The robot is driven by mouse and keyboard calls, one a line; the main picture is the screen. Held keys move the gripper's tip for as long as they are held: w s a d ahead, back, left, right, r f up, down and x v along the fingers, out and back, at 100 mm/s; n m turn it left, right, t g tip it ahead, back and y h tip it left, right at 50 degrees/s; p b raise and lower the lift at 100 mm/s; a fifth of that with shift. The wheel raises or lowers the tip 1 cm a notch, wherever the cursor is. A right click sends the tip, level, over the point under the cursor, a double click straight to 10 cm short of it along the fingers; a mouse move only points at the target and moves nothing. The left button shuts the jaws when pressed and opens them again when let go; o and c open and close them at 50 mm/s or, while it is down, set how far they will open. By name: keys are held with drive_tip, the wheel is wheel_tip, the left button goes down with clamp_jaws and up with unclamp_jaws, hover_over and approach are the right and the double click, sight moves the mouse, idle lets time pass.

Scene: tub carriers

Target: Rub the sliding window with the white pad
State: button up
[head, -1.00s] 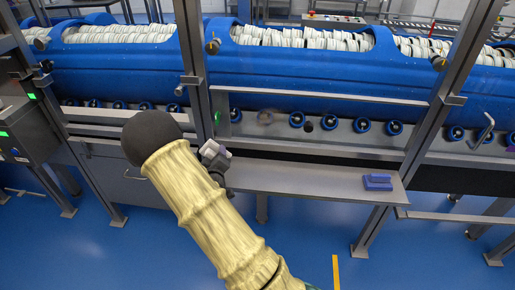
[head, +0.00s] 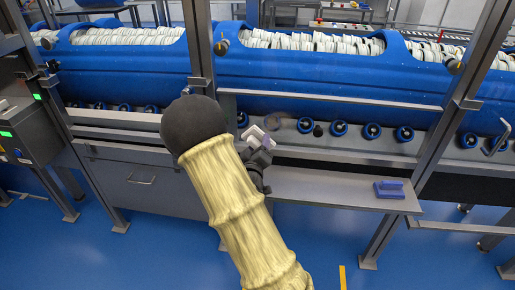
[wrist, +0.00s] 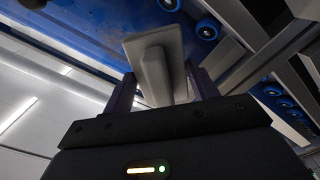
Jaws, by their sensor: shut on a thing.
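My gripper (head: 262,155) is shut on the handle of the white pad (head: 252,136). In the wrist view the pad (wrist: 150,45) stands out beyond the fingers (wrist: 160,84), its grey-white handle between them. The sliding window (head: 330,110) is a clear pane between the grey posts, hard to make out against the blue machine behind it. A faint brownish smudge (head: 279,121) shows on it, just right of the pad. I cannot tell whether the pad touches the pane. My arm hides the area left of and below the pad.
A grey shelf (head: 330,190) runs below the window, with a blue-violet handled block (head: 389,189) at its right end. Grey posts (head: 197,45) flank the window. A rail (head: 335,100) crosses it above the pad. Blue floor lies in front.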

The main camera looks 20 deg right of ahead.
sight(283, 128)
drive_tip(key=shift+x, duration=2.6)
drive_tip(key=shift+w, duration=0.2)
drive_tip(key=shift+d, duration=0.3)
drive_tip(key=shift+w+d, duration=0.25)
drive_tip(key=shift+w, duration=0.3)
drive_tip(key=shift+d, duration=0.1)
drive_tip(key=shift+s+d, duration=0.6)
drive_tip(key=shift+d, duration=0.2)
drive_tip(key=shift+s+d, duration=0.6)
drive_tip(key=shift+d, duration=0.15)
drive_tip(key=shift+a, duration=0.15)
drive_tip(key=shift+s+d+b, duration=0.4)
drive_tip(key=shift+d, duration=0.4)
drive_tip(key=shift+s+d+b, duration=0.35)
drive_tip(key=shift+s+d, duration=0.05)
drive_tip(key=shift+d, duration=0.35)
